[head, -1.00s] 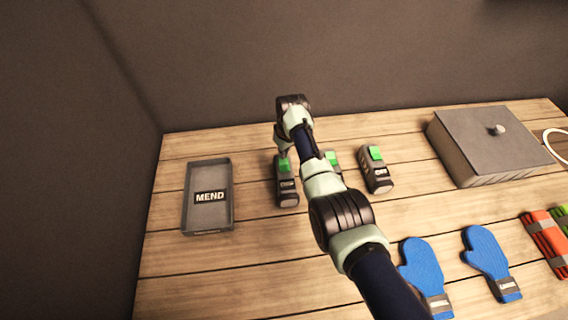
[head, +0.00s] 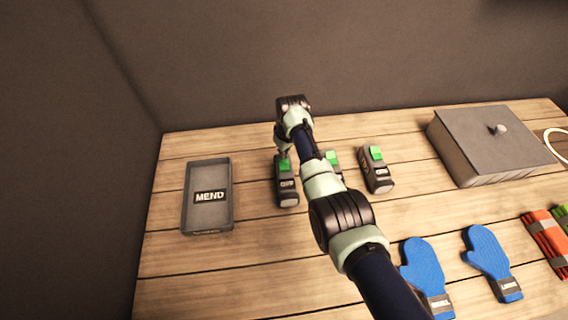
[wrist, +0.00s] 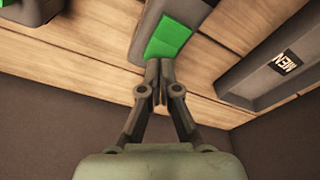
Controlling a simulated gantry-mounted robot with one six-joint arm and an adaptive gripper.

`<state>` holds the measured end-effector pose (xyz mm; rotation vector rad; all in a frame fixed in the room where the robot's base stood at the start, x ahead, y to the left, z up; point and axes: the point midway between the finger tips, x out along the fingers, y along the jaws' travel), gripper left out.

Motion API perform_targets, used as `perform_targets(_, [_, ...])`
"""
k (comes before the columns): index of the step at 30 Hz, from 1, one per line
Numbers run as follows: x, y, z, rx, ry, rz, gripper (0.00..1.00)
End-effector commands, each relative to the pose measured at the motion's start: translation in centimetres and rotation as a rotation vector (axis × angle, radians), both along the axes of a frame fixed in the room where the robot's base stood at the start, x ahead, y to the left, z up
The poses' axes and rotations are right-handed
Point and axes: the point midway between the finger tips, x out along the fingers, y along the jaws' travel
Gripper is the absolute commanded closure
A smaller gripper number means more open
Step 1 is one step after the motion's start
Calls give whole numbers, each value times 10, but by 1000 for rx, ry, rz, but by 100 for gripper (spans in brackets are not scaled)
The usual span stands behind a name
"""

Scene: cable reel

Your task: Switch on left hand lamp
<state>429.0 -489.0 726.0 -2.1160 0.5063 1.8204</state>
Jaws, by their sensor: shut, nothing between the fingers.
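Three dark lamps with green switches lie in a row on the table. The left hand lamp (head: 288,197) has its green switch (head: 285,168) at the far end and a small label that is too small to read surely. The middle lamp (head: 333,159) is mostly hidden behind my arm. The right lamp (head: 377,177) is in full view. My gripper (head: 284,154) is shut and empty, pointing down at the far end of the left hand lamp. In the wrist view its fingertips (wrist: 158,68) are at the edge of the green switch (wrist: 170,38); I cannot tell whether they touch.
A grey tray (head: 208,222) marked MEND lies left of the lamps. A grey lidded box (head: 475,135) stands at the back right. Blue mitts (head: 422,265) and red bundles (head: 545,240) lie at the front right. The front left table is clear.

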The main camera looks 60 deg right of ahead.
Motion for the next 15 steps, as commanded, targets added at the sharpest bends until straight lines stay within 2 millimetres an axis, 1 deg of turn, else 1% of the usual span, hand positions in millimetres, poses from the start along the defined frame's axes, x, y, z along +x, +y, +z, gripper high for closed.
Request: perform_targets(15, [0,0,-8,0,0,0,100])
